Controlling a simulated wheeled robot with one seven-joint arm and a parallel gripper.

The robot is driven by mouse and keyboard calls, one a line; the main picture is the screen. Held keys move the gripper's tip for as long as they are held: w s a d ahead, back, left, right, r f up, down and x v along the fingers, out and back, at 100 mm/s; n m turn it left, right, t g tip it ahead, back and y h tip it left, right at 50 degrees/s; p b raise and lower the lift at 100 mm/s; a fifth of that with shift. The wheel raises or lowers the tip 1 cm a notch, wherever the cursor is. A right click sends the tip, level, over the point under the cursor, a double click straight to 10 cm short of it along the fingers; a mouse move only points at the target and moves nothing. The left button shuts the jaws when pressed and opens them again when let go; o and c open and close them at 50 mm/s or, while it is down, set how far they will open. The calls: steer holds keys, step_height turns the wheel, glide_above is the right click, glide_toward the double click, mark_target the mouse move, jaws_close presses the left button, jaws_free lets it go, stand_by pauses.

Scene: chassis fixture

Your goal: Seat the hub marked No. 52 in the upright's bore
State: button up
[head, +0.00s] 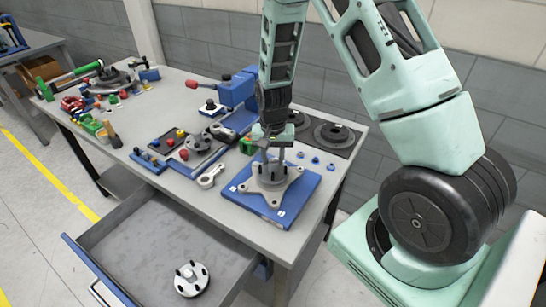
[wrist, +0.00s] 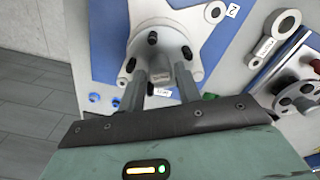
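A light-grey hub (wrist: 139,68) with a round flange and black studs sits at the middle of a pale four-armed upright base (head: 290,190) on a blue board (head: 255,203). My gripper (head: 271,158) points down over it. In the wrist view my gripper's fingers (wrist: 166,74) stand on either side of the hub's central boss and appear to close on it. A small white label shows between the fingers, but its print is too small to read. The bore is hidden under the hub, so I cannot tell how deep the hub sits.
Another studded hub (head: 192,279) lies in the open drawer (head: 135,235). A further hub (head: 200,142) stands left of the board, near a grey link (head: 211,176). Small blue parts (head: 315,160) and dark round plates (head: 335,134) lie at the right. Tools crowd the table's far left.

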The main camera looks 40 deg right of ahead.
steer(key=shift+r, duration=0.2)
stand_by(0.4)
steer(key=shift+r+p, duration=1.2)
steer(key=shift+r, duration=0.15)
steer(key=o, duration=0.6)
steer(key=shift+c, duration=0.2)
steer(key=shift+r+p, duration=1.75)
steer(key=shift+r, duration=0.5)
